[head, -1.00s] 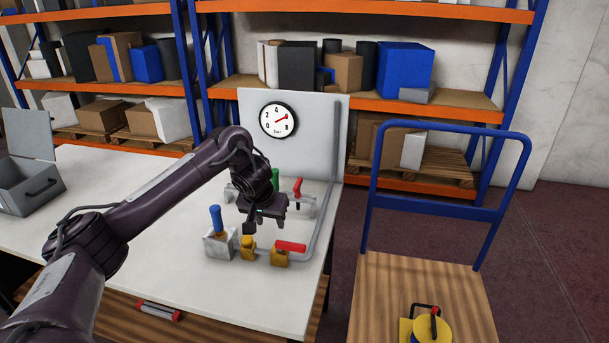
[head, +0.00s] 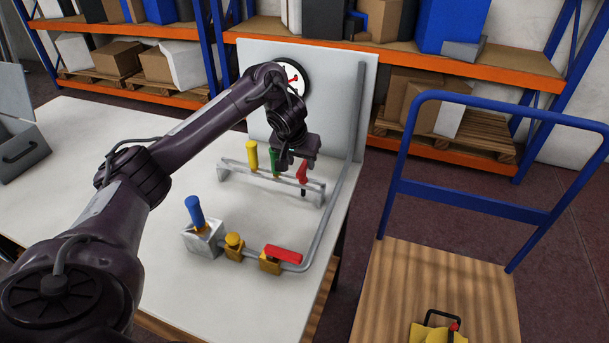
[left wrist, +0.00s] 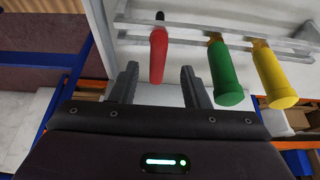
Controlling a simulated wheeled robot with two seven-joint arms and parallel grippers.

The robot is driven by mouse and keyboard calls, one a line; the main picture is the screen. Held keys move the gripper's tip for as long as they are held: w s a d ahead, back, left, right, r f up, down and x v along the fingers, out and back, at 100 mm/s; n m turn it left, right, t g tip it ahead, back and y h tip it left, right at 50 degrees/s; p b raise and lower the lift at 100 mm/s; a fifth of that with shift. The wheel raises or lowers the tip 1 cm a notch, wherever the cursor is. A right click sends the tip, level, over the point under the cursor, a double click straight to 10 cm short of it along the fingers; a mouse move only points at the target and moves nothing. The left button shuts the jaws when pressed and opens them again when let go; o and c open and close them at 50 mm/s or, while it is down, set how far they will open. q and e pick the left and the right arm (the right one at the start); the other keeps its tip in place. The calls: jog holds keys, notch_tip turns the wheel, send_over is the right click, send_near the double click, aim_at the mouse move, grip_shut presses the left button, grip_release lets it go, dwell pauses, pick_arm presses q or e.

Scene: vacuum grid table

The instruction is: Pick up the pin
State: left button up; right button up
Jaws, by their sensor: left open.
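The task does not say which piece is the pin; the slim red-handled one (head: 303,172) hangs at the right of a grey rack (head: 232,175) and looks most like it. Beside it hang a green-handled tool (head: 275,162) and a yellow-handled one (head: 252,155). My left gripper (head: 297,160) is open at the rack, over the red handle. In the left wrist view the red handle (left wrist: 158,50) shows between the two open fingers (left wrist: 158,75). I cannot tell whether they touch it. The green (left wrist: 223,75) and yellow (left wrist: 273,78) handles are right of the fingers.
A metal block (head: 203,238) with a blue handle (head: 195,211), a yellow-knobbed valve (head: 234,247) and a red-lever valve (head: 283,254) join a grey pipe. A panel (head: 345,100) with a gauge (head: 293,80) stands behind. A blue-railed cart (head: 420,290) is at right.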

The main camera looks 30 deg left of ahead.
aim_at(303, 165)
pick_arm(q)
jog(key=b+x, duration=0.1)
jog(key=x, duration=0.4)
jog(key=shift+w+f, duration=0.15)
jog(key=shift+w, duration=0.1)
jog(key=shift+c, duration=0.3)
grip_shut()
